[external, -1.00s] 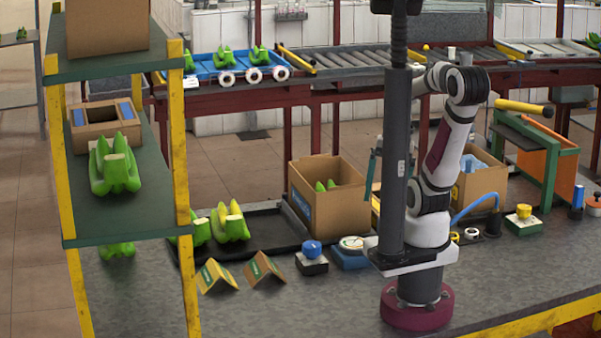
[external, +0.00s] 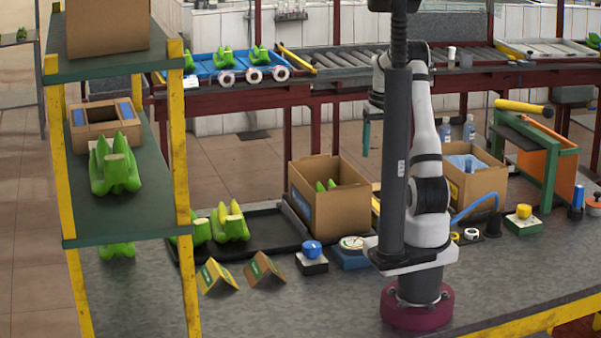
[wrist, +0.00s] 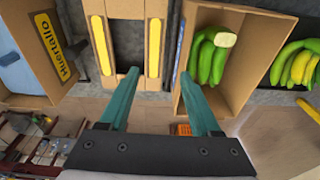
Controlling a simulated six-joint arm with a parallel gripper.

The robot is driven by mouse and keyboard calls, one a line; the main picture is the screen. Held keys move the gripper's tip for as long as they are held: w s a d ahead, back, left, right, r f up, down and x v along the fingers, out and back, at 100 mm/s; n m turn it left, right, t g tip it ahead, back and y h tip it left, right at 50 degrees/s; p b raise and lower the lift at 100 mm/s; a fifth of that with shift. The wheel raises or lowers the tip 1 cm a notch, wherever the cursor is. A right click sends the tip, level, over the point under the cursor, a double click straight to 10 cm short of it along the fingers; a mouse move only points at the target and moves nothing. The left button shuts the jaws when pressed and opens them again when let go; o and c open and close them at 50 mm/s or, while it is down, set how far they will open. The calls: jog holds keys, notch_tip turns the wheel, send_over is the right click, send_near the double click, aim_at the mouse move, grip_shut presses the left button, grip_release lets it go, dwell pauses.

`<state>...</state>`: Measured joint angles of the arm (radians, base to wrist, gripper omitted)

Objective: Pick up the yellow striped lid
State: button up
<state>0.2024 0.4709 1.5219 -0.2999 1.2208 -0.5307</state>
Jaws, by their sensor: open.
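The yellow striped lid (wrist: 127,12) is a cardboard frame with two yellow stripes and a rectangular opening in its middle. It shows in the wrist view, upper middle, between two cardboard boxes. In the external view it is mostly hidden by the dark column and the box; only a yellow sliver (external: 375,204) shows. My gripper (wrist: 155,75) has two teal fingers, wide apart and empty. In the picture the fingertips overlap the lid's lower part; I cannot tell the height gap. In the external view a teal finger (external: 366,135) shows left of the column.
An open box of green bananas (wrist: 255,60) stands right of the lid, close beside it. A box marked Huertallo (wrist: 62,85) stands at left. A shelf (external: 88,210) at the external left holds a similar lid with blue stripes (external: 88,112). A conveyor runs behind.

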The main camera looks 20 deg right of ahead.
jog(key=w+f, duration=0.1)
jog(key=f, duration=0.4)
jog(key=w+f, duration=0.1)
jog(key=f, duration=0.5)
jog(key=w+d+f, duration=0.1)
jog(key=f, duration=0.4)
jog(key=shift+w+f, duration=0.25)
jog(key=shift+f, duration=0.05)
jog(key=c, duration=0.8)
